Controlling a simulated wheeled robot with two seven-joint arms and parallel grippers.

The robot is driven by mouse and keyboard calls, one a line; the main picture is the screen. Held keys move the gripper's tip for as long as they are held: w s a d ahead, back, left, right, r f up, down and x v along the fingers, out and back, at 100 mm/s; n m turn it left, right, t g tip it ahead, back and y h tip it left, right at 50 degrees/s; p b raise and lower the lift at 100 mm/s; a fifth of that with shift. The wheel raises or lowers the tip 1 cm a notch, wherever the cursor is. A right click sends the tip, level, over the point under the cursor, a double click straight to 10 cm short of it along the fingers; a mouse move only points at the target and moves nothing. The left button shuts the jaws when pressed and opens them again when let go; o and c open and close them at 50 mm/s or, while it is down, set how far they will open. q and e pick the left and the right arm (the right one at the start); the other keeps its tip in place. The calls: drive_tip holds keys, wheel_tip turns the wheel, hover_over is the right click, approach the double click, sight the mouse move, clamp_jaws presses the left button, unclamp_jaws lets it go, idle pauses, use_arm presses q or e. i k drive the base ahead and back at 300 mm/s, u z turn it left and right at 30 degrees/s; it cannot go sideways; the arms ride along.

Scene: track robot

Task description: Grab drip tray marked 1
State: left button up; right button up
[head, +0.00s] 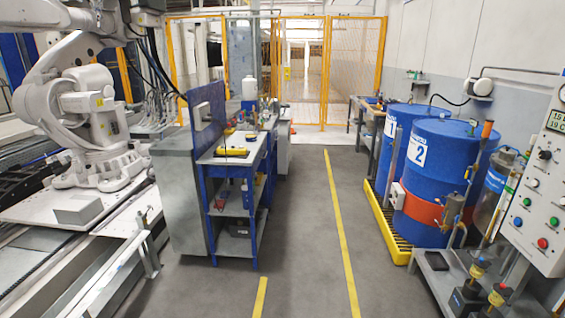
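A yellow tray (383,216) with a dark grating lies on the floor at the right, under two blue drums. I see no number on the tray itself. The far drum (394,116) carries a white label with 1, partly hidden by a grey post. The near drum (440,165) carries a white label with 2 and has an orange band round its lower part. The drums hide most of the tray. Neither of my grippers is in view.
A blue-framed workbench (235,160) with tools stands left of centre. A white industrial arm (95,125) stands at the left. A control panel (542,190) and a low grey stand (440,280) are at the right. The grey floor between, with yellow lines, is clear.

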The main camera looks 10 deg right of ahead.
sight(436, 260)
drive_tip(key=z, duration=0.25)
drive_tip(key=i, duration=2.1)
drive_tip(key=z, duration=1.25)
drive_tip(key=i, duration=1.15)
drive_tip(key=z, duration=1.7)
drive_tip(key=i, duration=0.75)
drive_tip(key=z, duration=0.4)
